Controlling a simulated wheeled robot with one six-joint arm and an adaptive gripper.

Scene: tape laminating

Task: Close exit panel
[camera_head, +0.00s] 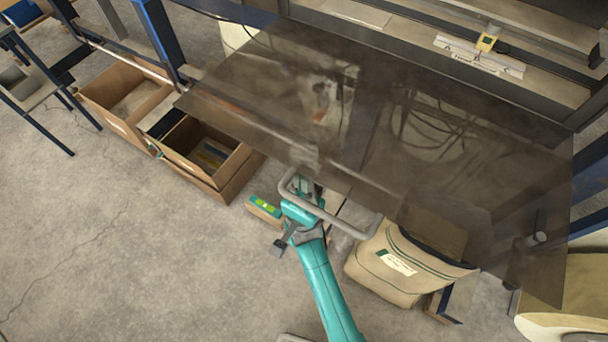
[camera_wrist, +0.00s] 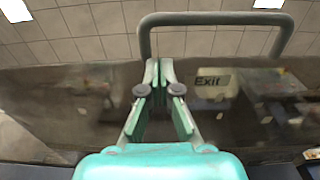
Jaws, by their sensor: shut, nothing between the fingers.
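The exit panel (camera_head: 400,150) is a smoky see-through sheet. In the head view it juts out from the machine frame toward me, swung open. Its grey loop handle (camera_head: 345,224) is on the front edge. In the wrist view the panel (camera_wrist: 70,100) spans the middle, with an "Exit" label (camera_wrist: 210,84) and the handle (camera_wrist: 215,19) above. My gripper (camera_wrist: 158,66) is shut and empty, with its tips just below the handle's bar, near its left leg. In the head view my gripper (camera_head: 305,192) overlaps the handle's left end; I cannot tell whether it touches the handle or panel.
Open cardboard boxes (camera_head: 225,180) stand on the floor at left. A blue-legged stand (camera_head: 40,95) is at far left. Floor at lower left is clear.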

